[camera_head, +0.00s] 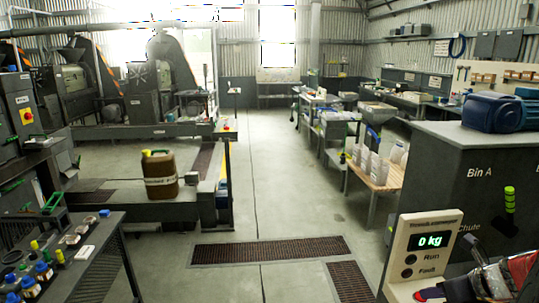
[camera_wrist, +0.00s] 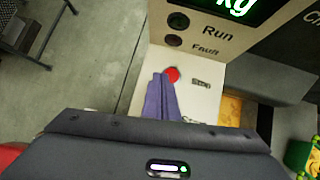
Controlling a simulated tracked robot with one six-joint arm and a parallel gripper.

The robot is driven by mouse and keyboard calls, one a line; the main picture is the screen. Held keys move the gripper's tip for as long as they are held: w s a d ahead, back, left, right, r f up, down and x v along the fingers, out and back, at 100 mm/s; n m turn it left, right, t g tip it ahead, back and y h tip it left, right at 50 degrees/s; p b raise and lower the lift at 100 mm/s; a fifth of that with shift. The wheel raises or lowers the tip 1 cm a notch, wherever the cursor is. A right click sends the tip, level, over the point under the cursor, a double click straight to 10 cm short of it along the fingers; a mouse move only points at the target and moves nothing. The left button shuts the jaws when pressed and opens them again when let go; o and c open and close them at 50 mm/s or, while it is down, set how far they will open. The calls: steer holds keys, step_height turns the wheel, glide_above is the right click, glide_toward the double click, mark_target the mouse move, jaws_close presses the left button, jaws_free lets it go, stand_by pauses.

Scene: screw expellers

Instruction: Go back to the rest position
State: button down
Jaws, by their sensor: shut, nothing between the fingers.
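My gripper (camera_wrist: 162,78) shows in the wrist view as purple-grey fingers closed together with nothing between them. Its tips are over the pale control panel (camera_wrist: 208,72), right beside a red round button (camera_wrist: 172,74). I cannot tell whether they touch it. The panel has Run and Fault lamps and part of a green-lit display. In the head view the panel (camera_head: 398,258) stands at the lower right, and its display (camera_head: 430,240) reads 0 kg. Part of my arm shows at the bottom right corner there; the fingertips are not clear in that view.
A dark cabinet (camera_head: 455,185) marked Bin A and Chute stands behind the panel, with a blue motor (camera_head: 492,112) on top. A bench with bottles (camera_head: 45,270) is at lower left. A brown jerrycan (camera_head: 160,178) stands left of centre. The central aisle floor (camera_head: 280,200) is clear.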

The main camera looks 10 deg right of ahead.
steer(key=s+a+r+n, duration=0.2)
steer(key=a+n, duration=0.9)
steer(key=n, duration=0.1)
steer(key=s+a+r+n+g, duration=0.1)
steer(key=s+a+r+n, duration=0.1)
steer(key=a+n, duration=0.9)
steer(key=s+a+r+n+g, duration=0.1)
steer(key=s+a+n, duration=0.3)
steer(key=a+n, duration=0.7)
steer(key=shift+a+r+n+h, duration=0.3)
steer(key=shift+r+n, duration=0.2)
steer(key=shift+n, duration=0.4)
